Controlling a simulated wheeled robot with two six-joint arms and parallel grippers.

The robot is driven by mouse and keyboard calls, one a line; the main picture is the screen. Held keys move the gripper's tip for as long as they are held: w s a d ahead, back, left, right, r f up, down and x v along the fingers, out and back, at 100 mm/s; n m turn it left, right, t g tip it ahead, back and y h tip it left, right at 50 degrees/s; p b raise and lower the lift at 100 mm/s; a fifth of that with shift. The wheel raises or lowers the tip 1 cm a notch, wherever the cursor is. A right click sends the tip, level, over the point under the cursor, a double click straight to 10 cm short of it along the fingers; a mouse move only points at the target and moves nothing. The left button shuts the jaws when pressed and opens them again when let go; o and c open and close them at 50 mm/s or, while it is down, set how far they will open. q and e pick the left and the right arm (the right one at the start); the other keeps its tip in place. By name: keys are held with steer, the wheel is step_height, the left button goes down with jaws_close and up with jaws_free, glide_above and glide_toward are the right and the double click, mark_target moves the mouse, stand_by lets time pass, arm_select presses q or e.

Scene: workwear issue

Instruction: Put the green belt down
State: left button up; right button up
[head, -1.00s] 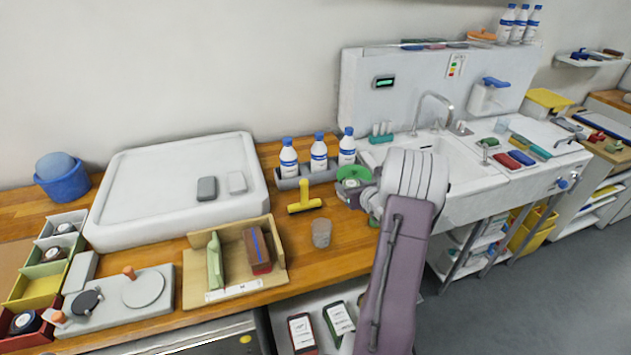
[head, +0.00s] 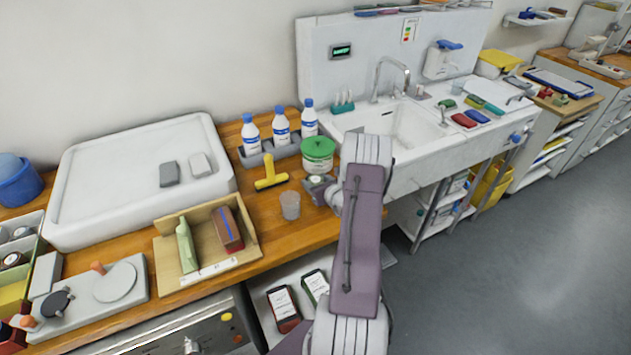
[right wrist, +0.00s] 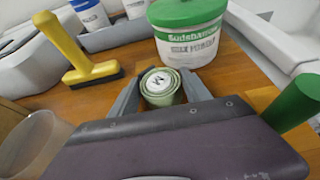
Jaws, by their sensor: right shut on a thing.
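The green belt (right wrist: 160,90) is a small pale green roll with a white label on top. In the right wrist view it sits between the two grey fingers of my right gripper (right wrist: 163,92), which is shut on it. In the head view the right gripper (head: 318,187) is over the wooden counter (head: 265,205), just in front of the green-lidded tub (head: 318,152). The belt stands upright close above or on the wood; I cannot tell whether it touches. My left gripper is not in view.
A yellow squeegee (head: 270,172) and a clear cup (head: 290,205) stand left of the gripper. A green cylinder (right wrist: 294,102) is close at right in the wrist view. Bottles (head: 281,127) stand behind, the sink (head: 400,130) to the right. Bare wood lies around the belt.

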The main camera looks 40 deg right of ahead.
steer(key=shift+w+d, duration=0.1)
steer(key=shift+f, duration=0.1)
steer(key=o, duration=1.5)
steer(key=shift+r, duration=0.25)
steer(key=shift+s, duration=0.4)
steer(key=b+v, duration=0.1)
steer(key=v, duration=0.9)
steer(key=shift+s+r+b, duration=0.15)
steer(key=shift+b, duration=0.15)
steer(key=shift+s+a+r, duration=0.2)
steer(key=shift+s+a, duration=0.1)
steer(key=shift+s, duration=0.1)
steer(key=shift+o, duration=0.4)
steer(key=shift+a, duration=0.1)
